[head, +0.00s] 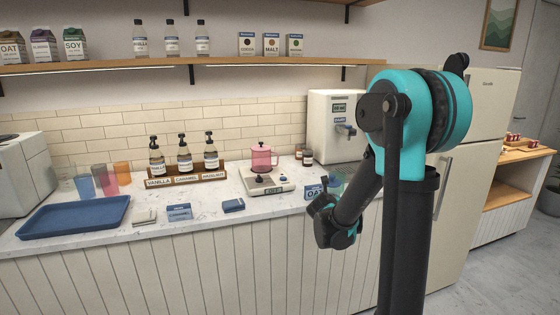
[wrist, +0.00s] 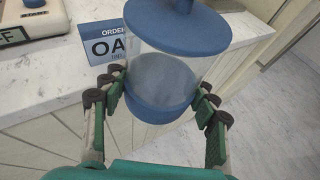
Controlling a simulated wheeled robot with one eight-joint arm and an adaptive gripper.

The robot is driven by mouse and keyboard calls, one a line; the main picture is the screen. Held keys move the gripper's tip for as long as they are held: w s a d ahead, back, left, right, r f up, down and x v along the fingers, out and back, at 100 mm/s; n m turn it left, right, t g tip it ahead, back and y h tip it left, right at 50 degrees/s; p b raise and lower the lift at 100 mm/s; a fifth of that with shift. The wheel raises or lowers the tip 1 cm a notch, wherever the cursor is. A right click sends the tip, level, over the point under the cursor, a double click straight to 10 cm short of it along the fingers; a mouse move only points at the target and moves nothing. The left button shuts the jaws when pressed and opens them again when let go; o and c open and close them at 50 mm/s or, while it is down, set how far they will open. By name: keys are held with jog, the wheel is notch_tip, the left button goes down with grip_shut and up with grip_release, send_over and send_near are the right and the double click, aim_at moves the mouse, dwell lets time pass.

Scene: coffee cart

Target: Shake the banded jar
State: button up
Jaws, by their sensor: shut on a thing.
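The banded jar (wrist: 165,72) fills the middle of the wrist view. It has a clear body, a blue knobbed lid and a broad blue band around its lower part. My gripper (wrist: 160,84) is shut on it, with dark-tipped green fingers on both sides near the band. The jar appears over the counter's front edge, in front of the order card. In the head view my gripper (head: 323,200) is partly hidden by the arm, and I cannot make out the jar clearly there.
An order card (head: 315,191) stands near the counter edge. A scale (head: 267,183) bears a pink pitcher (head: 261,158). Dark jars (head: 306,157) and a dispenser (head: 335,120) stand behind. Syrup bottles (head: 184,157) and a blue tray (head: 75,217) are farther left.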

notch_tip(320, 180, up, 2)
jog(key=shift+r, duration=0.1)
notch_tip(320, 180, down, 6)
jog(key=shift+w+f, duration=0.1)
jog(key=shift+r, duration=3.05)
notch_tip(320, 180, down, 6)
jog(key=shift+r, duration=0.15)
jog(key=shift+f, duration=0.25)
jog(key=shift+r, duration=0.1)
